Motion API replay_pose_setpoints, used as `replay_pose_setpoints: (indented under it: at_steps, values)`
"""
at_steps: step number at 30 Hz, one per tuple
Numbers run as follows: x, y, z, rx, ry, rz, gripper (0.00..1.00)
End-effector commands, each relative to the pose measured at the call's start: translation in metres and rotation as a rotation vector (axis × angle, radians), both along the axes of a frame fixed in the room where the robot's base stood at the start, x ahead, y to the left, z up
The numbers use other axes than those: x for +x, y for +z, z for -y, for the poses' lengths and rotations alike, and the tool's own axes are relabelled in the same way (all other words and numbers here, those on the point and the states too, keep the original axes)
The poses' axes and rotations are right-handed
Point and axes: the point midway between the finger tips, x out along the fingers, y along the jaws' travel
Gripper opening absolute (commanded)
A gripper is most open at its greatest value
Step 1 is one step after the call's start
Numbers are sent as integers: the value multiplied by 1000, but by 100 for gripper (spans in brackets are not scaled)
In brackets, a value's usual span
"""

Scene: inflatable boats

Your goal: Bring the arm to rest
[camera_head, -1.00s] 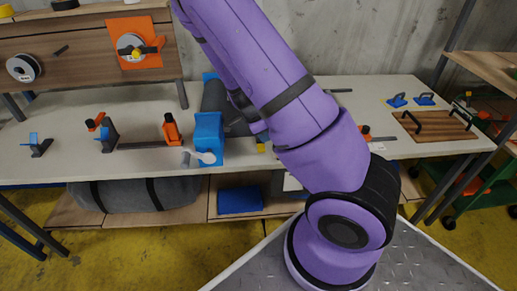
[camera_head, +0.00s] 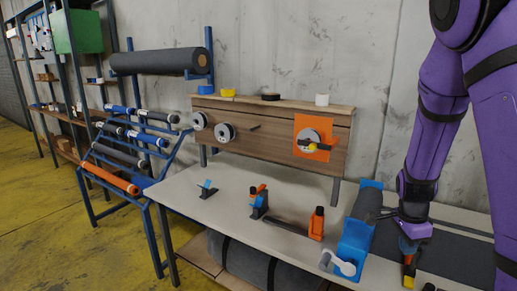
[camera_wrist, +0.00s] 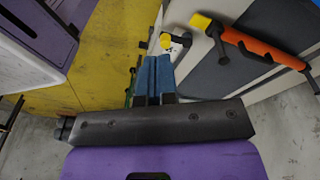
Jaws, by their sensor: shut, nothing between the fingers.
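My purple arm (camera_head: 424,130) comes down at the right of the head view, over the white workbench (camera_head: 180,192). My gripper (camera_wrist: 154,62) shows two blue fingers side by side in the wrist view, shut and empty. In the head view its wrist is just right of the blue holder (camera_head: 354,247) with a dark roll, partly hidden. An orange-handled tool (camera_wrist: 262,48) with a yellow end lies to the right of the fingers in the wrist view, apart from them.
A wooden back panel (camera_head: 255,138) with reels stands on the bench. Orange-and-black tools (camera_head: 316,225) stand on the bench front. A blue rack (camera_head: 150,190) with rolls is at left. The yellow floor (camera_head: 50,225) is clear at far left.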

Motion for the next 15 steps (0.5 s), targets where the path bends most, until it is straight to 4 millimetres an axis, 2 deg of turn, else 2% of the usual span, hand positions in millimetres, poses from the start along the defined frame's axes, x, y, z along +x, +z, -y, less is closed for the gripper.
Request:
replay_pose_setpoints:
  at_steps: [1,8,15]
  values:
    - [-1,14,-7,27,54,21,0]
    - [-14,72,-36,116,337,90,0]
    - [-39,132,-62,143,648,177,0]
